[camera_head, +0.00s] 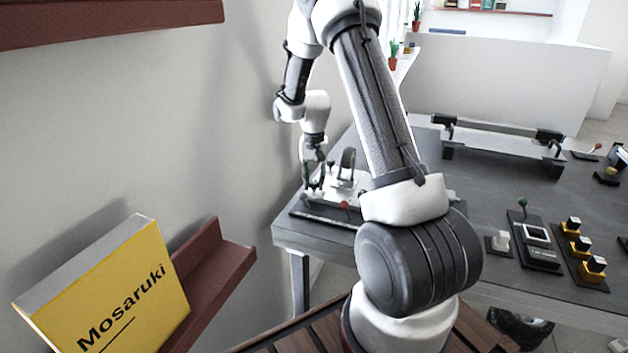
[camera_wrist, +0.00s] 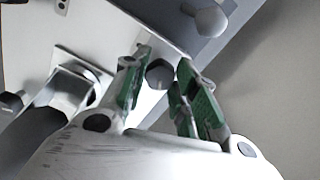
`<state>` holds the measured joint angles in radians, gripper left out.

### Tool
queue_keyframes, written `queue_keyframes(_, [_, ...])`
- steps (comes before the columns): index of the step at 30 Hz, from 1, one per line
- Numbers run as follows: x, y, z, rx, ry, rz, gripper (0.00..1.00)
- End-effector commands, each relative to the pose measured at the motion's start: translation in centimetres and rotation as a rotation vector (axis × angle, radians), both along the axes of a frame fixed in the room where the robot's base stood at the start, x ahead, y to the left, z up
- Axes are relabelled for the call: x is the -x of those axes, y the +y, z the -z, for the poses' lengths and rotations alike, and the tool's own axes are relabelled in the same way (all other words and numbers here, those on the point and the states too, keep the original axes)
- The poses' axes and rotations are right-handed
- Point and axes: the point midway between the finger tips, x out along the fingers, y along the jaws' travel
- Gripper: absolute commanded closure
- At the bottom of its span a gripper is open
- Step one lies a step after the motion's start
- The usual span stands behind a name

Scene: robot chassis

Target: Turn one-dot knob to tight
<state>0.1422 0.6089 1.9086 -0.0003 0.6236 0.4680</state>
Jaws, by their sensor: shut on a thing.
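My gripper (camera_head: 315,180) reaches down onto the left end of the white device (camera_head: 345,196) on the grey table. In the wrist view, the green-padded fingers of my gripper (camera_wrist: 163,82) are on both sides of a dark grey faceted knob (camera_wrist: 160,73), shut on it. A second grey knob (camera_wrist: 208,20) sits at the upper right, apart from the fingers. I cannot tell which knob the dots belong to, or how far the held knob is turned.
The wall is close on the left. Yellow-and-black switches (camera_head: 580,245) and a rail (camera_head: 500,140) are farther right.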

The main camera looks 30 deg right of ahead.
Motion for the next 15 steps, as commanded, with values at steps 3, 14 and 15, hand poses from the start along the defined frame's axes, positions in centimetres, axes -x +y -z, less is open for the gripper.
queue_keyframes(3, [0.11,0.04,0.04,-0.001,0.003,0.000,0.95])
queue_keyframes(14, [0.06,0.03,0.03,0.000,0.002,-0.001,0.49])
queue_keyframes(15, [0.05,0.03,0.02,-0.001,0.002,-0.001,0.49])
